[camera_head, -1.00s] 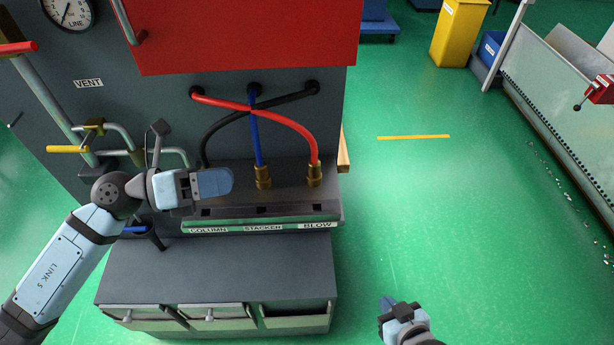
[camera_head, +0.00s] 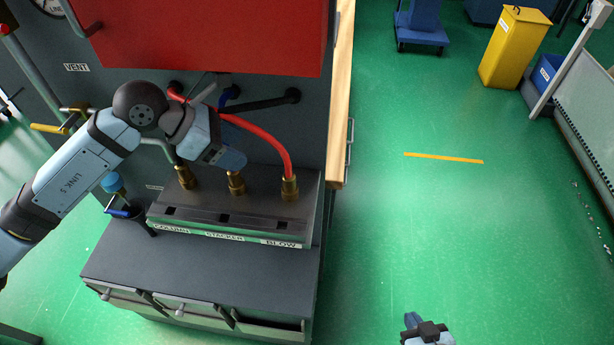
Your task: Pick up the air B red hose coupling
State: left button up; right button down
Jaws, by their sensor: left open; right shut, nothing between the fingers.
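The red hose (camera_head: 272,136) arcs from the panel down to the right, behind my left gripper in part. It ends in a brass coupling (camera_head: 289,187) standing upright on the dark manifold block above the BLOW label. My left gripper (camera_head: 232,161) is open, left of the red hose's coupling and apart from it. It overlaps the middle brass coupling (camera_head: 236,183) in the picture; I cannot tell whether it touches it. It hides most of the blue hose. My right gripper (camera_head: 413,320) is shut and empty, low over the floor, far from the couplings.
A third brass coupling (camera_head: 186,176) stands at left on the block (camera_head: 230,222) labelled COLUMN, STACKER and BLOW. A red box (camera_head: 200,35) overhangs the panel. A drawer cabinet (camera_head: 200,282) stands below. A wooden edge (camera_head: 339,120) bounds the right.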

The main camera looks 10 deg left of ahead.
aim_at(285, 174)
pick_arm(q)
jog(key=p+x, duration=0.1)
jog(key=x, duration=0.7)
jog(key=s+p+x, duration=0.1)
jog(key=x, duration=0.4)
jog(key=shift+d+f+p, duration=0.15)
jog(key=shift+d+p, duration=0.05)
jog(key=shift+p, duration=0.1)
jog(key=shift+w+d+f, duration=0.2)
jog(key=shift+d+f, duration=0.05)
jog(key=shift+f, duration=0.1)
jog(key=c, duration=1.1)
